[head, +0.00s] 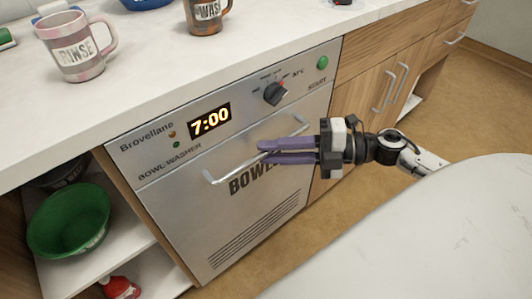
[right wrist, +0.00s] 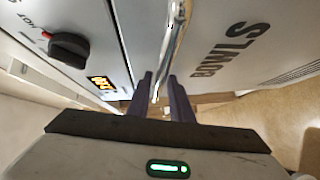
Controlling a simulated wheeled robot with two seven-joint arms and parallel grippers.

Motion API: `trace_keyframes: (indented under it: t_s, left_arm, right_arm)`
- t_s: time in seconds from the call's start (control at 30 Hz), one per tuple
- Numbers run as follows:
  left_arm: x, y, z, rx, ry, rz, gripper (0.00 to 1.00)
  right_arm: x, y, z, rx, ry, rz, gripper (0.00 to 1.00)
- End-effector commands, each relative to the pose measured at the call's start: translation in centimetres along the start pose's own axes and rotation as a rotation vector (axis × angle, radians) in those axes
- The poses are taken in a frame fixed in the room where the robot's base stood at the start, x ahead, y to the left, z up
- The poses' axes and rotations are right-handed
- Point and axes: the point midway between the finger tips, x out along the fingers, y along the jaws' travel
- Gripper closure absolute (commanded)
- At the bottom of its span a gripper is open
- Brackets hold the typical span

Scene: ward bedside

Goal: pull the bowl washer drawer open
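The bowl washer (head: 190,165) is a silver built-in unit under the counter, with a 7:00 display and a dial. Its drawer front (head: 235,225) looks flush with the panel above, so the drawer appears closed. A silver bar handle (head: 230,171) runs across the top of the drawer front. My right gripper (head: 262,151) reaches in from the right with two purple fingers close together at the handle. My left gripper is not in view.
A pink RINSE mug (head: 75,48) and a brown mug (head: 205,14) stand on the white counter (head: 150,60). A green bowl (head: 68,222) sits on an open shelf at left. Wooden cabinets (head: 380,85) adjoin on the right. A pale surface (head: 430,240) fills the lower right.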

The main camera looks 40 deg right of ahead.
Motion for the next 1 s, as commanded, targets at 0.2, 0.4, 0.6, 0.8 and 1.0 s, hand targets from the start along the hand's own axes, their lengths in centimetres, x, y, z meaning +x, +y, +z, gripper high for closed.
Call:
trace_keyframes:
  t_s: [0.2,0.4,0.6,0.8,1.0]
  left_arm:
    - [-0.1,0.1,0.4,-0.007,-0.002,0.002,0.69]
    - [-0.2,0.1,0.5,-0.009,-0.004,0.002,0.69]
    - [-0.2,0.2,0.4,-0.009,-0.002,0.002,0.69]
    - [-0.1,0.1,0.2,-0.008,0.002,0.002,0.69]
    - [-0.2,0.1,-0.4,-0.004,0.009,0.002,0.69]
  right_arm:
    - [1.6,0.0,0.0,0.0,0.0,0.001,0.8]
    - [1.7,0.0,0.0,0.0,-0.001,0.0,0.8]
    - [1.7,0.0,0.0,0.0,-0.001,0.0,1.0]
    - [1.7,0.0,0.0,0.001,-0.001,0.0,1.0]
    - [1.8,0.1,-0.1,0.0,0.005,-0.001,1.0]
